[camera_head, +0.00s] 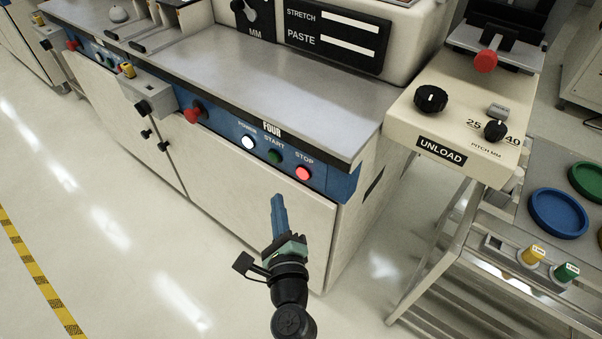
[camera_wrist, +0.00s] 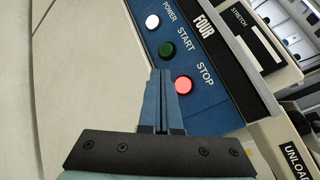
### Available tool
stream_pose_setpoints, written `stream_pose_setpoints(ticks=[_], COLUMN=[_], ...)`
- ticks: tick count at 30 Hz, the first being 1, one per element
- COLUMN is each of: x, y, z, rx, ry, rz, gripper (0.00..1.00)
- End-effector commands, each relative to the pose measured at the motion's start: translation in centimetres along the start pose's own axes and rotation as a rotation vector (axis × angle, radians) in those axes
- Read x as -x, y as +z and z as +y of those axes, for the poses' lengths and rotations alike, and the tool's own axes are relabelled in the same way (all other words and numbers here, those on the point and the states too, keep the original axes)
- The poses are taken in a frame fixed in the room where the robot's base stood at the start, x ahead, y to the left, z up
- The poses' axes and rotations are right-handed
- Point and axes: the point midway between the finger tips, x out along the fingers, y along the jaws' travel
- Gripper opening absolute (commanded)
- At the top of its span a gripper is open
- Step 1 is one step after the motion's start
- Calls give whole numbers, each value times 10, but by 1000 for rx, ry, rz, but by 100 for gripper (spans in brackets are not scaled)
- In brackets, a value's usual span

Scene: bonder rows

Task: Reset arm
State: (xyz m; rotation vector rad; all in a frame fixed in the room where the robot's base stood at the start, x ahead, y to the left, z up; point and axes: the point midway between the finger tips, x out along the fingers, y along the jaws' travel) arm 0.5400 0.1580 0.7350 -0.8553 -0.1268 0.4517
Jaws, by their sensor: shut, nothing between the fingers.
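My gripper (camera_head: 278,200) has blue fingers that are closed together with nothing between them. In the head view it is in front of the white cabinet of the machine marked FOUR, below the button panel (camera_head: 235,133). In the wrist view the fingers of my gripper (camera_wrist: 161,75) point toward the same panel and appear close to the red STOP button (camera_wrist: 183,86). Contact with the button cannot be told from the wrist view, but the head view shows the fingers apart from it. The STOP button looks lit red, the POWER button (camera_head: 248,142) white, and the START button (camera_head: 274,156) dark green.
A beige UNLOAD unit (camera_head: 455,120) with black knobs stands to the right. Below it is a cart with a blue round tray (camera_head: 557,213) and yellow and green capped items. Open floor (camera_head: 110,230) lies to the left, with yellow-black tape (camera_head: 40,275).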

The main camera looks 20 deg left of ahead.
Motion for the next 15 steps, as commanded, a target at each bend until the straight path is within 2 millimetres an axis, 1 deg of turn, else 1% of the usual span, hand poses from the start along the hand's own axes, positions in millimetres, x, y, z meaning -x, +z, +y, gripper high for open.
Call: stream_pose_setpoints(ticks=[12,14,15], x=[0,-1,-3], y=[0,2,6], z=[0,-4,-11], rx=[0,14,40], ry=[0,-5,-14], rz=[0,-4,-12], gripper=[0,0,0])
